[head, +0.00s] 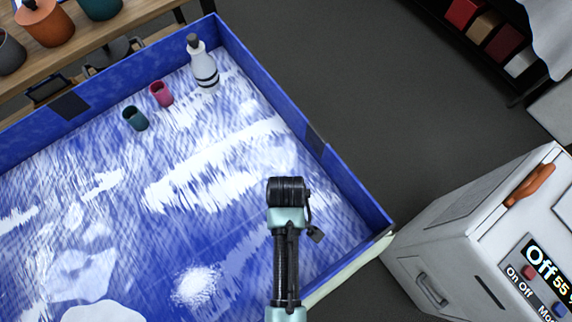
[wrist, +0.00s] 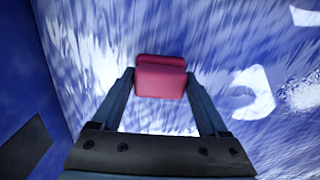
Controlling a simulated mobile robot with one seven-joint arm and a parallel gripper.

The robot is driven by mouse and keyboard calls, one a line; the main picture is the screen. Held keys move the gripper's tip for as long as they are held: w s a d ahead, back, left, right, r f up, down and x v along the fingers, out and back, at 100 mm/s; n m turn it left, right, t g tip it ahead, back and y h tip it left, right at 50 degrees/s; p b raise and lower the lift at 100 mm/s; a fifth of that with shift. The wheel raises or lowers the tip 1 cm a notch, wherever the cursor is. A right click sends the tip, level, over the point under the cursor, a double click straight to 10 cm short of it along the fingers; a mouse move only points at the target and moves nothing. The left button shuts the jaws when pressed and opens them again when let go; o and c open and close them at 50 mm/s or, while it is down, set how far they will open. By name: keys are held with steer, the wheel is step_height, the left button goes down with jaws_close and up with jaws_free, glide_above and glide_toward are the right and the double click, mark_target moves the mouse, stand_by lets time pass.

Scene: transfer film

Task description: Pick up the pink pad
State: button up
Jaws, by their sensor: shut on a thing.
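The pink pad (wrist: 160,82) is a small, reddish-pink block with rounded edges. In the wrist view it sits between the fingertips of my gripper (wrist: 161,77), which is shut on it. Patterned blue and white surface shows around and beyond the pad. I cannot tell how far the pad is above that surface. In the head view my arm covers the lower middle of the picture, and neither the fingers nor the pad can be made out there.
A blue-walled tray (head: 268,68) with a blue and white floor surrounds the area. Inside stand a white bottle (head: 204,70), a pink cup (head: 161,94) and a dark teal cup (head: 135,119). A white machine (head: 445,245) stands outside at right.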

steer(key=shift+c, duration=0.8)
step_height(320, 180, up, 10)
steer(key=shift+r+p, duration=0.1)
steer(key=shift+p, duration=0.2)
